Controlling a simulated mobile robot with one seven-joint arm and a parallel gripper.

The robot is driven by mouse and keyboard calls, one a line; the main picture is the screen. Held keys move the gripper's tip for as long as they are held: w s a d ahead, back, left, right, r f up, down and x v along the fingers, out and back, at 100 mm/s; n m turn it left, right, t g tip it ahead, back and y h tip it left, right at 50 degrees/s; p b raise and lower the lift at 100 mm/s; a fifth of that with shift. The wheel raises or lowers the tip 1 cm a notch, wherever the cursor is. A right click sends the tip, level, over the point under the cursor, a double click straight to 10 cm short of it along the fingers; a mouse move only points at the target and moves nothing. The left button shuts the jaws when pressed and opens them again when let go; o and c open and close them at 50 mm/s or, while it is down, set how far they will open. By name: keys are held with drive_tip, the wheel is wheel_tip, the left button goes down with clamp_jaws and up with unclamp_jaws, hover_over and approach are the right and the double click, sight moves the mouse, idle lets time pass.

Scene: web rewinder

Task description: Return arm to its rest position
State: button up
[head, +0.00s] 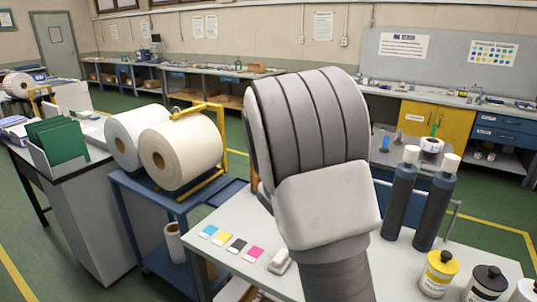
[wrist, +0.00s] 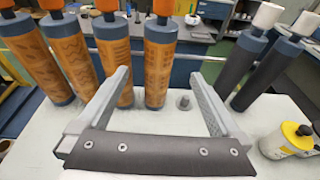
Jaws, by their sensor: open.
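My gripper (wrist: 159,76) shows in the wrist view with its two fingers wide apart and nothing held between them. It is above the white table (wrist: 210,135), with several orange-sleeved rollers (wrist: 71,52) standing beyond the fingers. In the head view my arm fills the middle and hides part of the table; the gripper itself cannot be seen there.
Dark rollers (head: 401,198) with white tops stand on the table's right side. A yellow-labelled bottle (head: 437,272) and other bottles are at the front right. Colour cards (head: 237,245) lie at left. A blue cart (head: 150,200) carries large white rolls (head: 185,150).

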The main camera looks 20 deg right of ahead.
drive_tip(key=s+a+r+m+g+y, duration=0.1)
drive_tip(key=s+r+m+g, duration=0.15)
drive_tip(key=s+m, duration=0.55)
drive_tip(key=s+a+r+m+g+y, duration=0.1)
drive_tip(key=s+r+m+g+y, duration=0.15)
drive_tip(key=s+m, duration=0.55)
drive_tip(key=s+a+m+y+p, duration=0.1)
drive_tip(key=s+a+m+y, duration=0.7)
drive_tip(key=s+a, duration=0.8)
drive_tip(key=shift+a+r+m+t+p, duration=0.4)
drive_tip(key=shift+a+m, duration=0.45)
drive_tip(key=shift+m, duration=0.15)
drive_tip(key=shift+s, duration=0.1)
